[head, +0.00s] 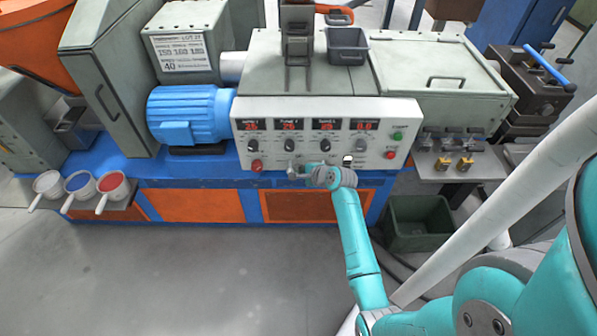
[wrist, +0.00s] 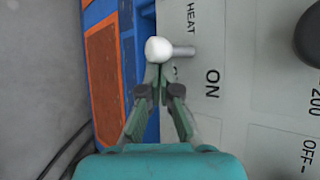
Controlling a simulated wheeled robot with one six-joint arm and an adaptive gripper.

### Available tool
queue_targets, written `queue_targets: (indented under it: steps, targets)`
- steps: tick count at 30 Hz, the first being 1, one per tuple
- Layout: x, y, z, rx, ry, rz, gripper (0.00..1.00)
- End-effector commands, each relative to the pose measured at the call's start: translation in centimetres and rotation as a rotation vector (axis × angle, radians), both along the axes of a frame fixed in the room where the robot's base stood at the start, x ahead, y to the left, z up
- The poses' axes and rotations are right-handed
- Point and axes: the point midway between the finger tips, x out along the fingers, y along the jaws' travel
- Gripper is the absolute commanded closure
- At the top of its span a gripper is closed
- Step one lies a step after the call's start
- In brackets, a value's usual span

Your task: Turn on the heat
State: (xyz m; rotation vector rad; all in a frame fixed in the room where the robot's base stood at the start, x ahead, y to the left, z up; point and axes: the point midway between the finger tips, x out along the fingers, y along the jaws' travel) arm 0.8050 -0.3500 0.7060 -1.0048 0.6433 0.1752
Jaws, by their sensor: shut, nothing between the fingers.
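The heat lever (wrist: 159,50) is a short metal rod with a white ball end, standing out from the grey control panel (head: 395,108). Beside it in the wrist view are the printed words HEAT and ON. My gripper (wrist: 157,75) is shut and empty, its fingertips just below the white ball in that view; I cannot tell whether they touch it. In the head view my gripper (head: 298,173) is at the panel's lower edge, pointing left, and the lever is hard to make out there.
A dark knob (wrist: 309,38) with printed settings is close by. The panel carries red displays, several black knobs, a green button (head: 397,136) and a red knob (head: 256,165). A blue motor (head: 188,115) is left. A green bin (head: 417,222) stands below right. Floor at left is clear.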

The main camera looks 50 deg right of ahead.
Motion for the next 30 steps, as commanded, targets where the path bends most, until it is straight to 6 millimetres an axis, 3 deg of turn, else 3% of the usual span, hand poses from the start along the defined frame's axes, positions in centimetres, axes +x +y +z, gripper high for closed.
queue_targets:
  steps: [5, 30]
  targets:
    - [0.1, -0.1, 1.0, 0.13, 0.1, 0.001, 1.0]
    - [0.1, 0.0, 2.4, 0.128, 0.097, 0.002, 1.0]
